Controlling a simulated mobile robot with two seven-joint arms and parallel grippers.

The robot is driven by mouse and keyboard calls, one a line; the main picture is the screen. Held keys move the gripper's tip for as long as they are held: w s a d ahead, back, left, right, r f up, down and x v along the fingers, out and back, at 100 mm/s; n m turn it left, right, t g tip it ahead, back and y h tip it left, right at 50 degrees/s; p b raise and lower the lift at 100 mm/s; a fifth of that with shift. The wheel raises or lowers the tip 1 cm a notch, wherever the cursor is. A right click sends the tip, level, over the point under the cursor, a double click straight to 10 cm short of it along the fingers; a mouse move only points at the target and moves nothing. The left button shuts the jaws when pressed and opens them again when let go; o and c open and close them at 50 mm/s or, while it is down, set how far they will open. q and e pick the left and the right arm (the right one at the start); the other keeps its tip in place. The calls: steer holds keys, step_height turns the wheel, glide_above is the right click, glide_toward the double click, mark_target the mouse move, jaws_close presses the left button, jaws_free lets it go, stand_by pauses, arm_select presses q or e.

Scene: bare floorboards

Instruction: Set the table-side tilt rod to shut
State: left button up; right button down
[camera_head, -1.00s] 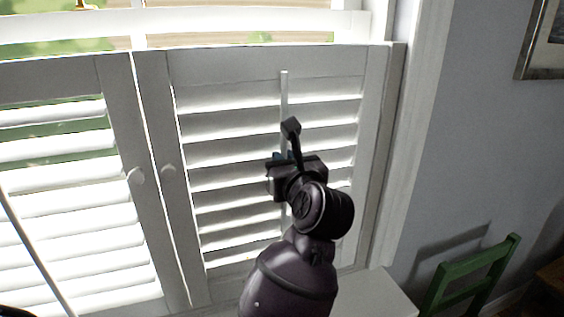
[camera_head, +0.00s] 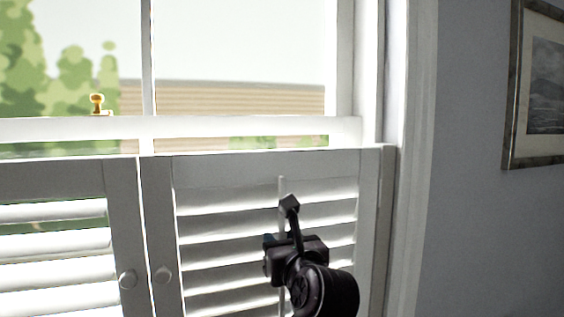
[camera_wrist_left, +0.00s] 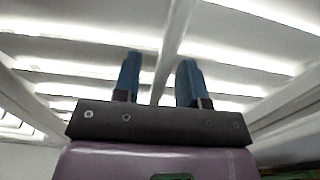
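The thin white tilt rod (camera_head: 282,186) stands upright on the right shutter panel (camera_head: 266,168), in front of its slats. Those slats show white faces with grey bands between them, and I see no outdoors through them. My left gripper (camera_head: 272,246) is at the rod and hides its middle part. In the left wrist view its two blue fingers (camera_wrist_left: 160,78) are spread apart. The rod (camera_wrist_left: 172,50) runs through the gap between them, with space visible on both sides. Whether the fingers touch it is not visible. My right gripper is out of view.
The left shutter panel (camera_head: 52,242) shows some green through its slats. The window sash (camera_head: 215,130) is above. A framed picture (camera_head: 510,120) hangs on the grey wall at right.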

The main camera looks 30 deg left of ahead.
mark_target(277, 153)
arm_select(q)
step_height(277, 153, up, 16)
steer(key=shift+f, duration=0.1)
stand_by(0.5)
stand_by(0.5)
